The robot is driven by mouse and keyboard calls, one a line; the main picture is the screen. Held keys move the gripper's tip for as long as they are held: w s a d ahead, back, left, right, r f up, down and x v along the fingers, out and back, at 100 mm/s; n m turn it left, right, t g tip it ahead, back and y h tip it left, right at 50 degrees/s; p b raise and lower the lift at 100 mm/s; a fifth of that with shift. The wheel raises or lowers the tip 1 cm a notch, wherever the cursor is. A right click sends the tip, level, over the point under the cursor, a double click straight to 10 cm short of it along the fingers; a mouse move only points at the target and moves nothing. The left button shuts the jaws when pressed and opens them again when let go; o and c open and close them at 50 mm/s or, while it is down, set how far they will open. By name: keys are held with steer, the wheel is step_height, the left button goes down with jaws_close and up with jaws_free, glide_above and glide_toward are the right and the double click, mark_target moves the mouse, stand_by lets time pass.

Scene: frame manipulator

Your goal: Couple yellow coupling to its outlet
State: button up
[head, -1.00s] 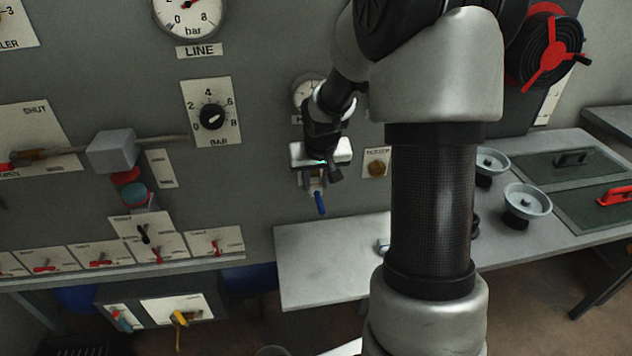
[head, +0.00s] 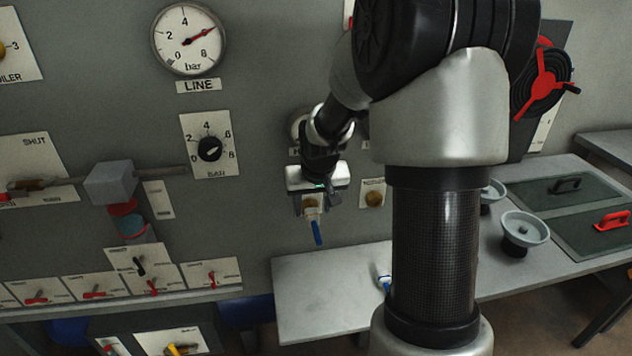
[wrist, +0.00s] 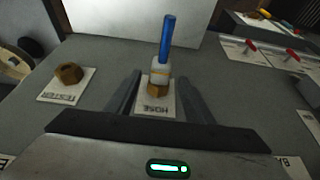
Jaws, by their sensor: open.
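The yellow coupling, a white body with a yellow band (wrist: 160,74) and a blue tail (wrist: 167,38), sits at the brass fitting (wrist: 157,91) on the plate marked HOSE. It also shows in the head view (head: 312,211), with the blue tail hanging down. My gripper (wrist: 160,80) is open. Its two fingers stand on either side of the coupling, with gaps visible in the wrist view. In the head view my gripper (head: 313,203) is at the wall panel. I cannot tell whether the coupling is fully seated on the fitting.
A second brass outlet (head: 374,199), marked TESTER, is close to the right. A pale table (head: 320,290) below carries a small blue-and-white piece (head: 384,283), partly hidden by my arm. A valve box (head: 110,183) and levers are left. The LINE gauge (head: 188,40) is above.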

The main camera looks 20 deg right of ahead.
steer(key=p+v, duration=0.1)
steer(key=v, duration=1.3)
steer(key=shift+s+r, duration=0.2)
steer(key=shift+r, duration=0.2)
